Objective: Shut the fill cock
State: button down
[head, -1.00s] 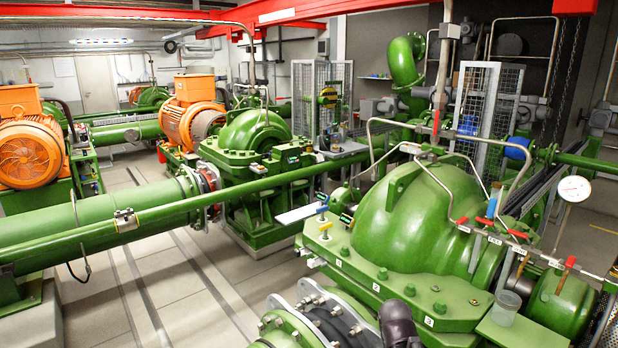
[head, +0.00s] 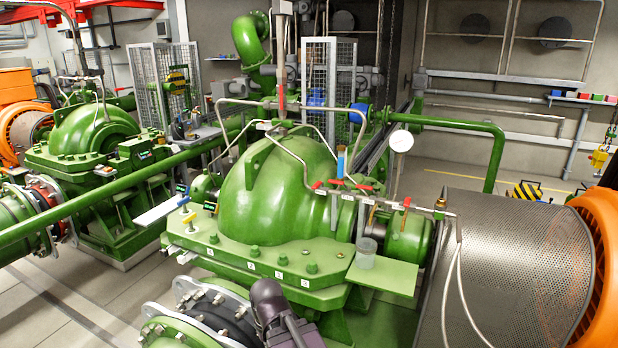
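A green pump casing (head: 275,195) stands in the middle of the head view. A thin pipe along its right side carries several small cocks with red levers, such as a near-level red lever (head: 365,187) and an upright red lever (head: 407,203). White tags hang near some of them, too small to read. A blue handle (head: 182,189) and a yellow handle (head: 189,217) stand at the casing's left end. I cannot tell which one is the fill cock. A dark part of my arm shows at the bottom middle, in front of the casing; no gripper fingers show.
A clear cup (head: 366,253) stands on a green ledge (head: 385,275) at the casing's front right. A perforated guard (head: 515,255) and an orange motor (head: 603,260) fill the right. Bare floor shows at lower left.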

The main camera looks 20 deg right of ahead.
aim_at(340, 184)
jog(key=z, duration=0.8)
